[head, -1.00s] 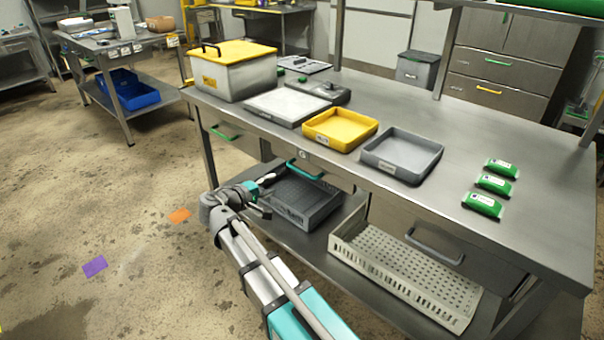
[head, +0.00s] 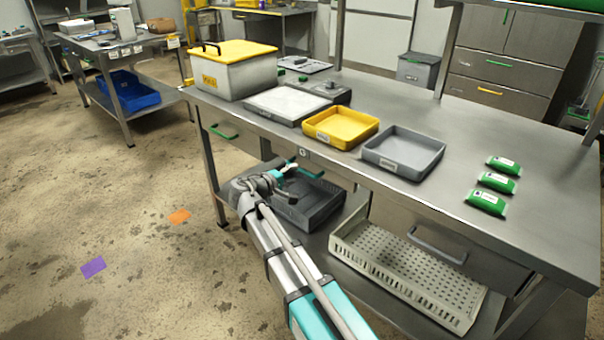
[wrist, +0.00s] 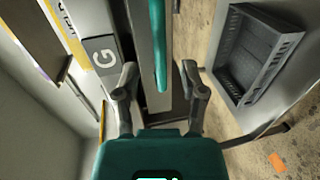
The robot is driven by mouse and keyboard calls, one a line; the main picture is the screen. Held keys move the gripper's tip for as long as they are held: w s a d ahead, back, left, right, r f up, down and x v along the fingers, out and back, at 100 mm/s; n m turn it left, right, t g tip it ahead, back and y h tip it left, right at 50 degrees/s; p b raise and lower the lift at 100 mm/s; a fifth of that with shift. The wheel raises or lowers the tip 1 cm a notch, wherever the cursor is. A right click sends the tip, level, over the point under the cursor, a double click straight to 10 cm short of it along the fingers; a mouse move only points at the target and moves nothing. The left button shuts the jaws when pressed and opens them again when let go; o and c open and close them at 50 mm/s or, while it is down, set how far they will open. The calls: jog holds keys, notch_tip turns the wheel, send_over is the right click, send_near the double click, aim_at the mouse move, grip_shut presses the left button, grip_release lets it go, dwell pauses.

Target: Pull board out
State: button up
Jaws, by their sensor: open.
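The board's teal handle (head: 310,173) shows under the front edge of the workbench, below a small label. In the wrist view the handle is a long teal bar (wrist: 159,45) beside a grey front strip (wrist: 137,40), close to a plate marked "G" (wrist: 102,57). My gripper (head: 289,170) is at the bench's front, just left of the handle. In the wrist view my gripper (wrist: 160,72) is open, with a finger on each side of the bar's line. I cannot tell whether either finger touches it. The board's body is hidden under the bench top.
Below my gripper, a dark grey crate (head: 322,208) sits on the lower shelf, also seen in the wrist view (wrist: 283,40). A pale perforated basket (head: 405,279) stands right of it. Green-handled (head: 222,133) and grey-handled (head: 437,246) drawers flank the spot. The floor at left is open.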

aim_at(302, 169)
jog(key=shift+b+x, duration=0.4)
jog(key=shift+x, duration=1.8)
grip_shut()
